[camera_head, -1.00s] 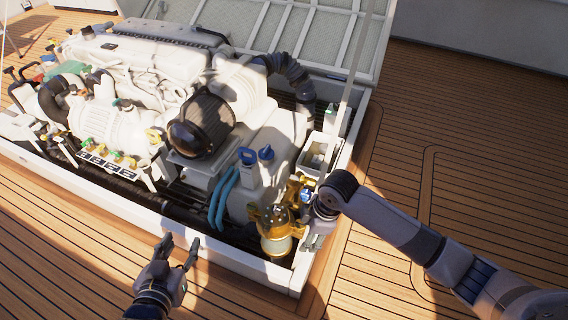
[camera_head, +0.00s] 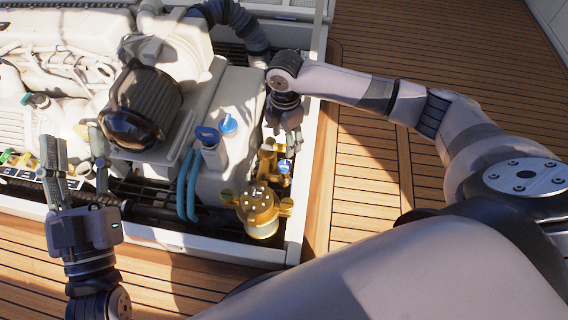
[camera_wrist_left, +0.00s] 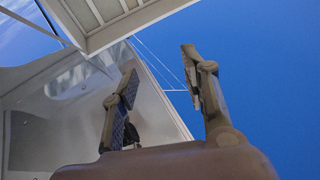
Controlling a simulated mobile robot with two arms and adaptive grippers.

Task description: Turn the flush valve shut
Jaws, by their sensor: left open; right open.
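A brass fitting with a small blue handle (camera_head: 285,166) sits near the right wall of the engine hatch. A brass filter housing (camera_head: 260,210) stands just in front of it. A row of small yellow and green handles (camera_head: 22,160) is at the left. I cannot tell which handle is the flush valve's. My right gripper (camera_head: 284,140) points down just behind the brass fitting, its fingers small and partly shaded. My left gripper (camera_head: 72,140) is open and empty, pointing up over the front wall, right of the handle row. It also shows open in the left wrist view (camera_wrist_left: 160,62).
The white hatch wall (camera_head: 180,241) runs along the front. Blue hoses (camera_head: 188,185), a blue-capped filler (camera_head: 228,125) and a dark round filter (camera_head: 140,112) crowd the middle. My right arm covers much of the lower right. Open wooden deck (camera_head: 440,50) lies at the upper right.

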